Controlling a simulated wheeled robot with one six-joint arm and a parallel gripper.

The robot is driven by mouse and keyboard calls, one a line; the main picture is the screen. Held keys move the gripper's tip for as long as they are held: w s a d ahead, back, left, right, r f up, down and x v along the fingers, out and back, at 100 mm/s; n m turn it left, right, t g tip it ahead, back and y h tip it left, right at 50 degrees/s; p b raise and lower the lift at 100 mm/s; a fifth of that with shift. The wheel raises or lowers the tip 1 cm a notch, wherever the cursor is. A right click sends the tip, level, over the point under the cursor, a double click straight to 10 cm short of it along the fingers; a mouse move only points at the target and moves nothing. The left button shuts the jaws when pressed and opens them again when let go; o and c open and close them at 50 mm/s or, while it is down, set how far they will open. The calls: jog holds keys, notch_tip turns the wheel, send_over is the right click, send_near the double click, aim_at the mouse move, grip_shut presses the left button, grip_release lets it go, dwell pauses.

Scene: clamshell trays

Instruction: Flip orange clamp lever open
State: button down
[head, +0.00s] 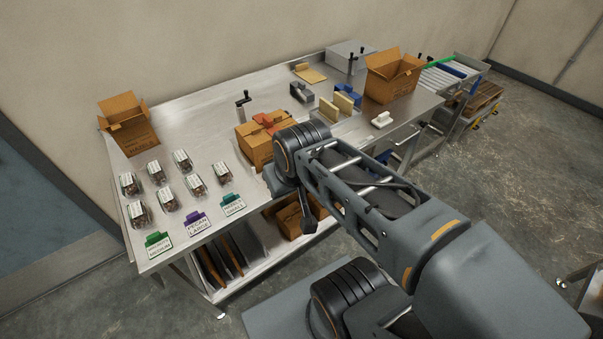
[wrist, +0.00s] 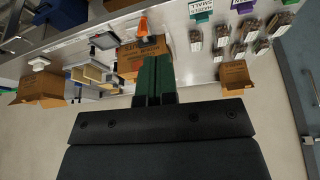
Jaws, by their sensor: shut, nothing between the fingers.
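An orange piece that looks like the clamp lever (wrist: 142,25) shows upright in the wrist view, beyond my fingertips and by a brown carton. In the head view an orange-red part (head: 268,123) shows on top of the carton (head: 254,148), left of my wrist joint; its exact shape is unclear. My gripper (wrist: 154,62) is shut and empty, its green fingers together. The fingers overlap the carton (wrist: 128,58) in the wrist view and appear apart from the orange piece. In the head view my arm hides most of the gripper.
A black crank post (head: 243,98) stands behind the carton. Several clamshell trays (head: 168,200) and label signs (head: 198,222) occupy the table's left. Open cartons stand at the back left (head: 130,130) and right (head: 392,80). The table (head: 205,120) is clear behind the trays.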

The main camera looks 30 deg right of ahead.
jog(key=w+d+f+m+y+b, duration=0.1)
jog(key=w+d+f+y+b, duration=0.1)
jog(key=d, duration=0.4)
jog(key=w+d+f+m+g+y+b, duration=0.1)
jog(key=w+d+f+y, duration=0.2)
jog(key=w+d+f, duration=0.2)
jog(key=w+d+f+m+y+b, duration=0.1)
jog(key=w+d+f+y+b, duration=0.1)
jog(key=d, duration=0.7)
jog(key=w+f+y, duration=0.1)
jog(key=w+f, duration=0.1)
jog(key=w, duration=0.1)
jog(key=shift+w+f+m+g+y+b, duration=0.25)
jog(key=shift+f+m+g+y+b, duration=0.05)
jog(key=shift+f+m+b, duration=0.1)
jog(key=shift+a, duration=0.1)
jog(key=a+r+p+x, duration=0.1)
jog(key=x, duration=0.5)
jog(key=a+r+p+x, duration=0.1)
jog(key=x, duration=0.6)
jog(key=shift+w+p, duration=0.3)
jog(key=shift+p, duration=0.1)
